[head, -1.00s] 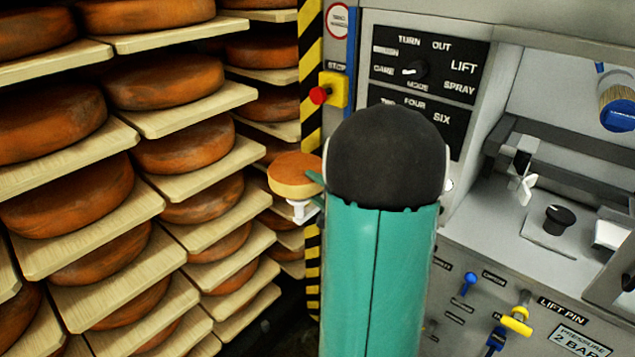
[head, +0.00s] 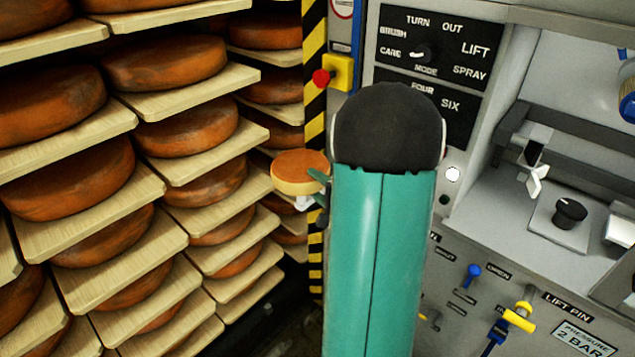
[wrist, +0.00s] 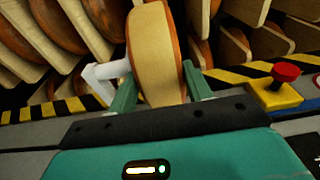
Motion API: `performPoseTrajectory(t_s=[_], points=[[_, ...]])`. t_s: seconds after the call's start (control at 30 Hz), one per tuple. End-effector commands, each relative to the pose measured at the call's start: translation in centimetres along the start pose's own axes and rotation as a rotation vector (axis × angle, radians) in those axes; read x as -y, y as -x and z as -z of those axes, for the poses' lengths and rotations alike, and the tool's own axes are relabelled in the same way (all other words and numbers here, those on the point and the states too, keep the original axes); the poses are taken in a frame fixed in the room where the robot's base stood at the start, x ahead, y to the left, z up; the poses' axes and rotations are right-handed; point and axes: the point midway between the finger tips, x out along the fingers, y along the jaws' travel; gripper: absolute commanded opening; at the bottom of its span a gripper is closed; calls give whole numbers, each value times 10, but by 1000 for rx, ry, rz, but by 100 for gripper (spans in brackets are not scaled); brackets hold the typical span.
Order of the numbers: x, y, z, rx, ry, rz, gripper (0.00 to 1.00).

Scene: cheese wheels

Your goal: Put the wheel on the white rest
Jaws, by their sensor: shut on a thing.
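The small cheese wheel (head: 299,172), with an orange top and a pale tan rim, is left of my arm in the head view. In the wrist view the wheel (wrist: 157,55) sits between the green fingers of my gripper (wrist: 160,92), which is shut on it. A white piece that looks like the white rest (head: 308,202) shows just below the wheel in the head view. In the wrist view this white piece (wrist: 105,78) lies against or close to the wheel's left face; I cannot tell whether they touch. My arm hides part of the fingers in the head view.
Wooden shelves (head: 75,225) with large cheese wheels fill the left. A yellow-black striped post (head: 315,130) with a red stop button (head: 321,77) stands behind the wheel. A grey machine panel (head: 465,250) with knobs and levers fills the right.

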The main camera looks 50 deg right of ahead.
Motion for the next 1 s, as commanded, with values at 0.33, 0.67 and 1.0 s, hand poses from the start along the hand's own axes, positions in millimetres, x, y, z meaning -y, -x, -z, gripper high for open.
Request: performPoseTrajectory(t_s=[0.33, 0.67, 1.0], points=[[-2, -1, -1, 1, 0, -1, 72], [1, -1, 0, 2, 0, 1, 72], [0, 59, 2, -3, -1, 0, 72]])
